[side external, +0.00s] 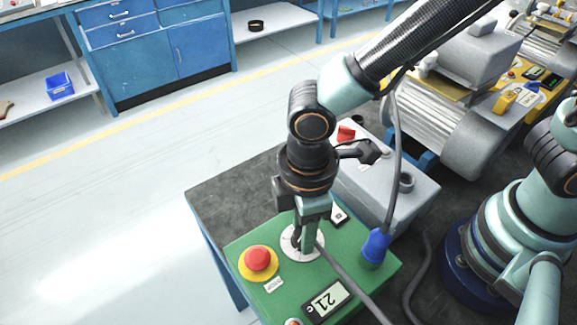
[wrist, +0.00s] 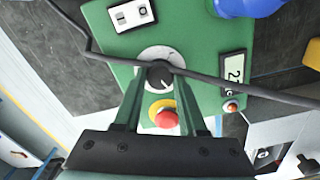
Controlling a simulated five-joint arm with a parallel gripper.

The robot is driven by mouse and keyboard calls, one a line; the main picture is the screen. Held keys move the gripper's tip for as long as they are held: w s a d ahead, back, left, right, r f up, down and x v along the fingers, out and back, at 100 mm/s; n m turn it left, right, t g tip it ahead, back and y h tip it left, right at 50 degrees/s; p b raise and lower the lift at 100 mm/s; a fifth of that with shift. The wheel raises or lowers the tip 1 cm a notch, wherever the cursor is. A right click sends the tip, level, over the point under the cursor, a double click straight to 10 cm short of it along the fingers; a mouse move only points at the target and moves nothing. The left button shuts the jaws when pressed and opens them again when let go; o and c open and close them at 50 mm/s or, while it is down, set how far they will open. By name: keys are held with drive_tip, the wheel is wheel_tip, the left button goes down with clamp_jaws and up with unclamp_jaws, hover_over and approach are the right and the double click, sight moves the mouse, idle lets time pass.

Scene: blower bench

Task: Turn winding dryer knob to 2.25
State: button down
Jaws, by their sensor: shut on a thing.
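The dryer knob (wrist: 160,76) is a small dark knob on a round white dial (wrist: 163,55), set in a green panel (wrist: 100,18). My gripper (wrist: 157,88) is shut on the knob, with one finger on each side. In the side external view, my gripper (side external: 304,242) points down onto the white dial (side external: 290,248) and hides most of the knob. The dial's marks are too small to read, so I cannot tell the setting.
A red button (side external: 257,258) on a yellow base stands left of the dial. A blue plug (side external: 375,249) stands at right. A grey cable (side external: 345,278) crosses the panel close to my gripper. A white switch (wrist: 132,14) and a grey box (side external: 385,190) are nearby.

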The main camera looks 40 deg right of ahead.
drive_tip(key=shift+c, duration=2.3)
unclamp_jaws()
drive_tip(key=shift+r, duration=0.1)
wheel_tip(320, 180, up, 12)
drive_tip(key=w+d+r+m+t, duration=0.1)
drive_tip(key=d+m, duration=0.3)
drive_tip(key=d, duration=0.4)
drive_tip(key=w+d+r+m+t, duration=0.1)
drive_tip(key=w+d+m+t, duration=0.1)
drive_tip(key=d+m, duration=0.3)
drive_tip(key=w+d+r+m+t, duration=0.1)
drive_tip(key=w+d+m, duration=0.3)
drive_tip(key=d, duration=0.9)
drive_tip(key=shift+r+m+t, duration=0.35)
drive_tip(key=shift+m+t, duration=0.05)
drive_tip(key=shift+t, duration=0.4)
